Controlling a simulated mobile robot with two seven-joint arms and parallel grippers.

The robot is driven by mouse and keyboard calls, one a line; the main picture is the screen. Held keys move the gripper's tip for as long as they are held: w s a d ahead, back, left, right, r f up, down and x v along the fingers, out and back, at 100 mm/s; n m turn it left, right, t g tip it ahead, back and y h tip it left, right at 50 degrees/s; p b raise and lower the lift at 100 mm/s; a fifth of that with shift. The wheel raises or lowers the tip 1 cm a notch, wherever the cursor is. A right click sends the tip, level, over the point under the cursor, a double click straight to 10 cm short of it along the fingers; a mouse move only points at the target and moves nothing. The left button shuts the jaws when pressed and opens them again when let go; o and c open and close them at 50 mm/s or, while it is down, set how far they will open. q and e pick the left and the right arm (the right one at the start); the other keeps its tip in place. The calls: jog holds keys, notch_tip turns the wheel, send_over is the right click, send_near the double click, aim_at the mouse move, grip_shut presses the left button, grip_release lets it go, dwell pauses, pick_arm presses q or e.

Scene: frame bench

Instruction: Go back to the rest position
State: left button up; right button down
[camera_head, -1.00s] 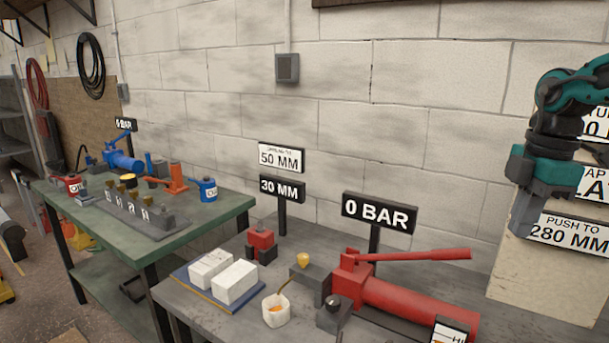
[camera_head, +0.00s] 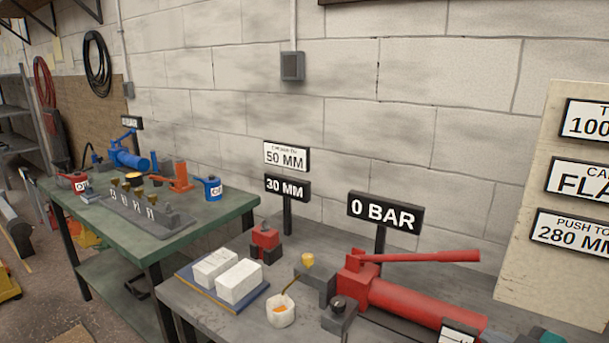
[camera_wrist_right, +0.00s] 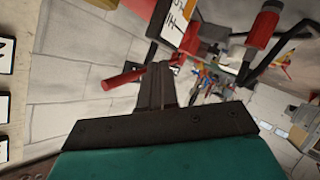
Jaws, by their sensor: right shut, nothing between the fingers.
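My right gripper (camera_wrist_right: 158,78) shows in the right wrist view with its two dark fingers together and nothing between them. It points away over the bench area, with the wall blocks behind it. In the head view only a sliver of my teal right arm shows at the bottom right edge; the fingers are out of frame. My left gripper and arm are in no view.
A red hand pump (camera_head: 420,300) with a long handle stands on the near grey bench (camera_head: 195,308). White blocks (camera_head: 238,281), a small pot (camera_head: 281,310) and a 0 BAR sign (camera_head: 384,213) are nearby. A sign board (camera_head: 535,190) stands at right. A green bench (camera_head: 215,228) is further left.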

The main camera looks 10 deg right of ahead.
jog(key=s+a+f+m+g+h, duration=0.1)
jog(key=s+a+f+m+g, duration=0.3)
jog(key=s+a, duration=0.55)
jog(key=s+a+f+m+g, duration=0.2)
jog(key=s+a+f+g, duration=0.3)
jog(key=s+a, duration=0.4)
jog(key=w+a+f+t+y, duration=0.1)
jog(key=w+f+t, duration=0.5)
jog(key=f, duration=0.1)
jog(key=shift+w+a+f+t+p, duration=0.2)
jog(key=shift+a+f+t+p, duration=0.05)
jog(key=shift+f+t+p, duration=0.1)
jog(key=c, duration=1.8)
grip_release()
